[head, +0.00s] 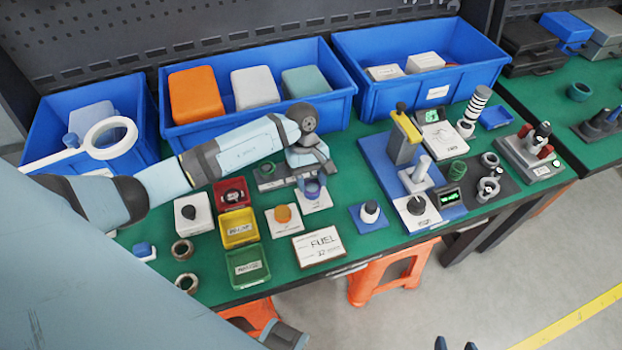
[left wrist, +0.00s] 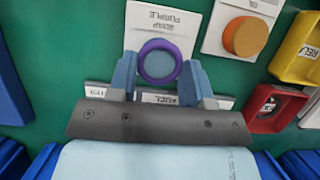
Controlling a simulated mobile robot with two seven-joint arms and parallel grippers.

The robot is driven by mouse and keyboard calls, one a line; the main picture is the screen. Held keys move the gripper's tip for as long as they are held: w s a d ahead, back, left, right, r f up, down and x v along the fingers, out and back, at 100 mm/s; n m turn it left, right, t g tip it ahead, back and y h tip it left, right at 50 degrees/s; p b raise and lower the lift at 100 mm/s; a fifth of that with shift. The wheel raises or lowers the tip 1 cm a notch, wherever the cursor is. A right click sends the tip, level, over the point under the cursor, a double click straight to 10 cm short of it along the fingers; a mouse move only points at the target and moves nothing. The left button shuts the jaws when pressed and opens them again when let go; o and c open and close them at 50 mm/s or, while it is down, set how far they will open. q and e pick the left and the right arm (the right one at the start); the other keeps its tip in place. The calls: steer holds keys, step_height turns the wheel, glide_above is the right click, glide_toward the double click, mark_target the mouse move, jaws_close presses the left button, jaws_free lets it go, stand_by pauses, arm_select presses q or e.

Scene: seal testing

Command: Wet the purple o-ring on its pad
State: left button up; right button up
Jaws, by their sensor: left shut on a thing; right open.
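The purple o-ring (left wrist: 141,72) sits between the two fingers of my left gripper (left wrist: 160,78), which is shut on it. The ring encircles a round grey-blue pad (left wrist: 159,64) as seen from the wrist; whether it touches the pad I cannot tell. The pad's white card (left wrist: 160,22) reads "SOAP PURPLE". In the head view my left gripper (head: 312,184) is low over this card (head: 319,205), and the purple ring (head: 313,189) shows partly. My right gripper (head: 455,344) is open and empty at the bottom edge, away from the table.
An orange pad (head: 283,214) on a white card lies just left. Red (head: 232,195), yellow (head: 239,229) and green (head: 248,266) bins stand further left. A blue fixture base (head: 380,160) stands to the right; blue crates line the back.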

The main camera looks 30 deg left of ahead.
arm_select(q)
steer(key=shift+b, duration=0.35)
stand_by(1.2)
steer(key=shift+r+p, duration=1)
steer(key=shift+r, duration=1.5)
